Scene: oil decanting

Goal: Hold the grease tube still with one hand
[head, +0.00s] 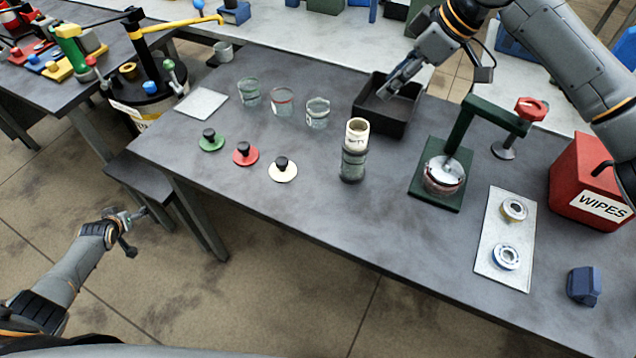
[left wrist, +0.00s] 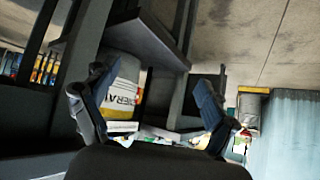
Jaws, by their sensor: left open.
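What I take for the grease tube (head: 354,152) stands upright on the grey table, with a cream upper part and a dark, glassy lower part. Nothing touches it. My right gripper (head: 388,90) is above the black bin (head: 378,125), behind and to the right of the tube and apart from it. Its fingers look close together, but I cannot tell whether it is open or shut. My left gripper (head: 134,217) is open and empty, low beside the table's left end. Its two spread fingers also show in the left wrist view (left wrist: 150,90).
Several glass jars, including one jar (head: 318,112), and green, red and cream lids (head: 283,170) stand left of the tube. A green press (head: 450,160), a bearing tray (head: 490,255) and a red wipes box (head: 582,180) are to the right. The front middle is clear.

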